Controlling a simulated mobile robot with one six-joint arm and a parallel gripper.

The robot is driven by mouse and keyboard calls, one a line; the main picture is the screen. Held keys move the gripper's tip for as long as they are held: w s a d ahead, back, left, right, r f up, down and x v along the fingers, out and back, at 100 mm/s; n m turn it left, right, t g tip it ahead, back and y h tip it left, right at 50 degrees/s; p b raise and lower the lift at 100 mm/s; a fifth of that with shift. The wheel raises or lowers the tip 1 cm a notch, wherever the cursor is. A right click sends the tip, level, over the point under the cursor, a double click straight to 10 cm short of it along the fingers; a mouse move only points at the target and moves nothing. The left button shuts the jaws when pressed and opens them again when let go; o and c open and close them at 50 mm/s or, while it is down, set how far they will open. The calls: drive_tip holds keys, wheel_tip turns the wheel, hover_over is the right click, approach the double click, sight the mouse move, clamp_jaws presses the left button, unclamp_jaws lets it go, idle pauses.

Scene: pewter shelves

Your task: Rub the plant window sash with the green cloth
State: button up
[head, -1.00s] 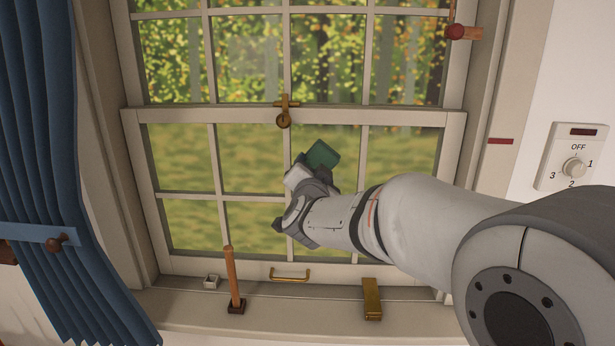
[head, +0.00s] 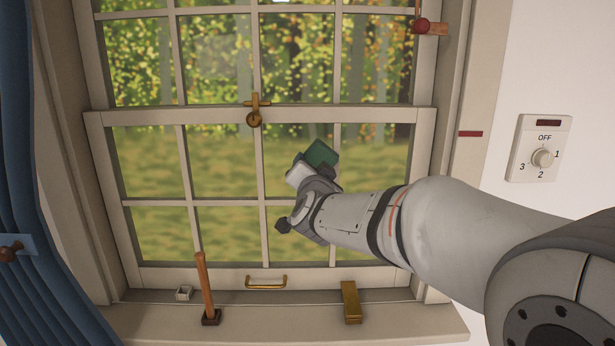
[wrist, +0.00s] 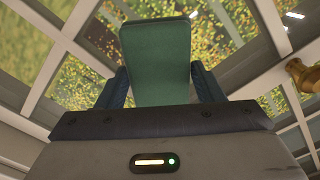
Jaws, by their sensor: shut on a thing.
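The window sash (head: 262,112) is a pale frame with several panes, with a brass latch (head: 254,113) on its meeting rail and a brass handle (head: 266,282) on its bottom rail. My gripper (head: 311,168) is in front of the lower sash, right of its middle upright bar. It is shut on the green cloth (head: 321,153), which looks like a flat green pad. In the wrist view the cloth (wrist: 155,62) stands up between the two dark fingers. I cannot tell whether the cloth touches the sash. No plant shows clearly.
A blue curtain (head: 30,220) hangs at left. A dial (head: 542,158) is on the right wall.

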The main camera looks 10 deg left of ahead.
drive_tip(key=shift+w+d+b, duration=0.2)
drive_tip(key=shift+d+b, duration=0.25)
drive_tip(key=shift+d, duration=0.4)
drive_tip(key=shift+a+r, duration=0.1)
drive_tip(key=shift+s+a+p, duration=0.4)
drive_tip(key=shift+a+p, duration=0.4)
drive_tip(key=shift+a, duration=0.8)
drive_tip(key=shift+s+a+p, duration=0.4)
drive_tip(key=shift+a+p, duration=0.4)
drive_tip(key=shift+a, duration=0.8)
drive_tip(key=shift+s+a+p, duration=0.4)
drive_tip(key=shift+a+p, duration=0.4)
drive_tip(key=shift+a, duration=0.8)
